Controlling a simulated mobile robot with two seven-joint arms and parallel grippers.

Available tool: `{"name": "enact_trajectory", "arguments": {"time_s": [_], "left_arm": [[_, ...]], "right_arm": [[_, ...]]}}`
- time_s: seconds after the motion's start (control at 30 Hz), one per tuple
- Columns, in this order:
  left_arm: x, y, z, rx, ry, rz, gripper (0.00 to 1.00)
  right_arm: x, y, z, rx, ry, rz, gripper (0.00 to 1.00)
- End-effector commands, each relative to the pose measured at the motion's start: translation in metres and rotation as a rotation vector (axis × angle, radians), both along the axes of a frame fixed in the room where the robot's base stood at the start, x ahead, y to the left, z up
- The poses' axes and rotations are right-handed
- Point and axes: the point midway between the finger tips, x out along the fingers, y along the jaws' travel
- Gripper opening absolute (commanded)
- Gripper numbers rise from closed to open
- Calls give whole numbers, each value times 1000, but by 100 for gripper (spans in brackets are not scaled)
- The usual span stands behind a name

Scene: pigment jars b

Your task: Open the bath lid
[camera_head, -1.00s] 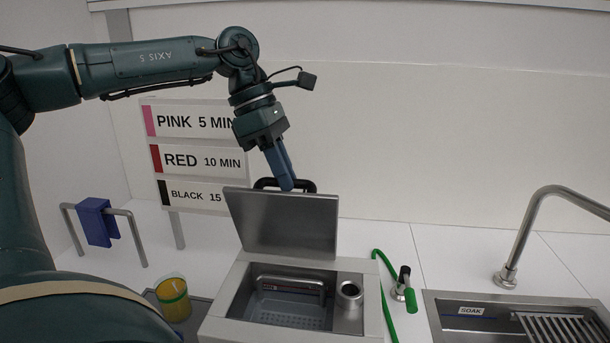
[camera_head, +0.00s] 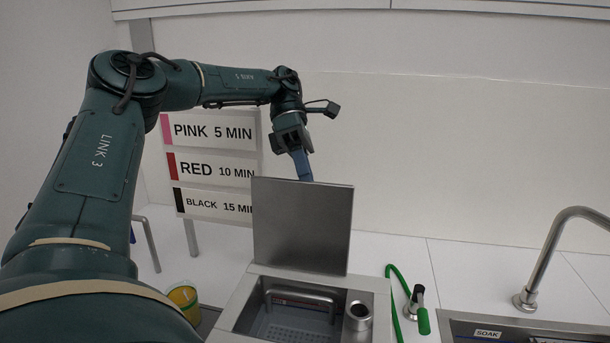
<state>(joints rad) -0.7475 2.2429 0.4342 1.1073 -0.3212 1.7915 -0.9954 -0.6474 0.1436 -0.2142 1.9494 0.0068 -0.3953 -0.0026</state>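The bath (camera_head: 240,318) is a metal box with its lid (camera_head: 302,226) standing up, close to vertical, at its back edge. Inside the bath I see a perforated basket with a handle (camera_head: 303,296) and a round metal cup (camera_head: 357,315). My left gripper (camera_head: 303,176) is at the top edge of the lid, with its blue fingers pointing down behind it. The fingertips and the lid's handle are hidden behind the lid, so I cannot see whether the fingers hold it. My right gripper is not in view.
A sign board (camera_head: 212,170) with pink, red and black times stands behind my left arm. A yellow-green cup (camera_head: 183,296) is left of the bath. A green hose (camera_head: 393,290), a curved faucet (camera_head: 545,258) and a soak sink (camera_head: 470,326) are to the right.

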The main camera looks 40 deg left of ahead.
Motion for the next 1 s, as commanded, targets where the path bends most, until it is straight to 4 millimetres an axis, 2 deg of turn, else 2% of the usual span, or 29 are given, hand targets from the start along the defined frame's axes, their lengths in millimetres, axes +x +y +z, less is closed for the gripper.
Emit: {"name": "enact_trajectory", "arguments": {"time_s": [0.03, 0.27, 0.3, 0.57, 0.83, 1.0], "left_arm": [[0, 4, -11, 16, 11, 12, 0], [0, 4, -11, 16, 11, 12, 0], [0, 4, -11, 16, 11, 12, 15], [1, 4, -9, 15, 8, 13, 36], [1, 3, -4, 13, 4, 10, 36], [1, 2, 18, 13, 0, 8, 36]], "right_arm": [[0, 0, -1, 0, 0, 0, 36], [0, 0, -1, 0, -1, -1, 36], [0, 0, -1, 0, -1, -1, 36], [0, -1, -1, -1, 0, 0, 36], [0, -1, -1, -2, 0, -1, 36], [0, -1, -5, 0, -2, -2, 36]]}}
